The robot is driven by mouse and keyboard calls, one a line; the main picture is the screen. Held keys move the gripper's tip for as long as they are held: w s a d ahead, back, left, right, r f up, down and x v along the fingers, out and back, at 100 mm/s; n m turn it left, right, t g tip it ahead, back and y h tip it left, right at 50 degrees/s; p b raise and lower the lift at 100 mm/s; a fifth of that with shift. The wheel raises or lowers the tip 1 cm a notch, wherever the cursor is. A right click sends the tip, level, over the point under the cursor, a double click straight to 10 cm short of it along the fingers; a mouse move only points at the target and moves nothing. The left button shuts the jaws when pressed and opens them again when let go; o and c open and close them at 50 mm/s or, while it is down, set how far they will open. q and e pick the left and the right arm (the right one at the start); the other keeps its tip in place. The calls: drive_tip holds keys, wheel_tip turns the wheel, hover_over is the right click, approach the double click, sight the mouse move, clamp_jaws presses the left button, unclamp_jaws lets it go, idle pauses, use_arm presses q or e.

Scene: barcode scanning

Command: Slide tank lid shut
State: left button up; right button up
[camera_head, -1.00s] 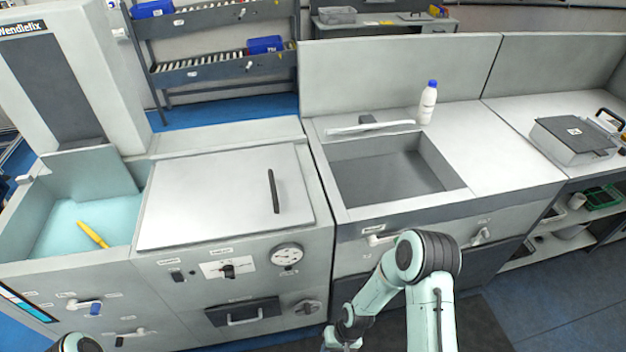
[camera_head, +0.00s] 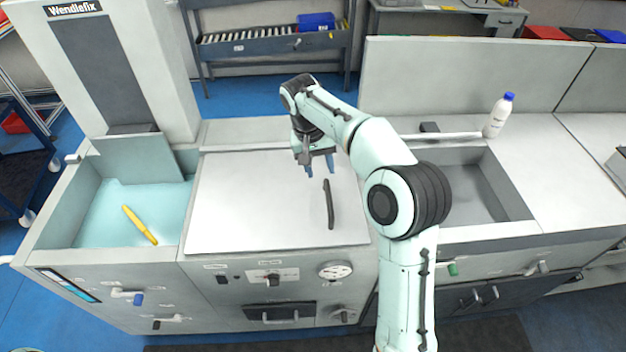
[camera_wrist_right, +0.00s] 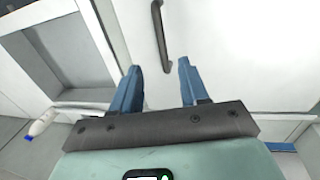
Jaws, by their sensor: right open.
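The white tank lid (camera_head: 255,205) lies flat on the middle cabinet, between the open tank at left and the sink at right. Its dark bar handle (camera_head: 329,204) stands near the lid's right edge. My right gripper (camera_head: 319,170) is open and empty above the lid, just behind the far end of the handle. In the right wrist view the two blue fingers (camera_wrist_right: 158,78) are apart, and the handle (camera_wrist_right: 161,40) shows beyond them, not between them. The tank (camera_head: 92,222) at left is open, with light blue liquid and a yellow object (camera_head: 140,225) in it. My left gripper is not in view.
A sink basin (camera_head: 510,190) lies right of the lid, partly hidden by my right arm. A white bottle with a blue cap (camera_head: 497,117) stands behind it. Knobs and a gauge (camera_head: 335,271) line the cabinet front. A grey column (camera_head: 165,60) rises behind the tank.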

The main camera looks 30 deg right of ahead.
sight(329, 201)
drive_tip(key=f, duration=0.4)
drive_tip(key=s+d+f+b, duration=0.1)
drive_tip(key=f, duration=0.3)
drive_tip(key=d+f+b, duration=0.1)
drive_tip(key=f, duration=0.3)
drive_tip(key=shift+s, duration=0.15)
drive_tip(key=shift+d+f, duration=0.15)
drive_tip(key=shift+f, duration=0.35)
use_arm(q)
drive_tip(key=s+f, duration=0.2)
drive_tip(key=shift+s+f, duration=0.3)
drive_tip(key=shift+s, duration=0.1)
use_arm(e)
clamp_jaws()
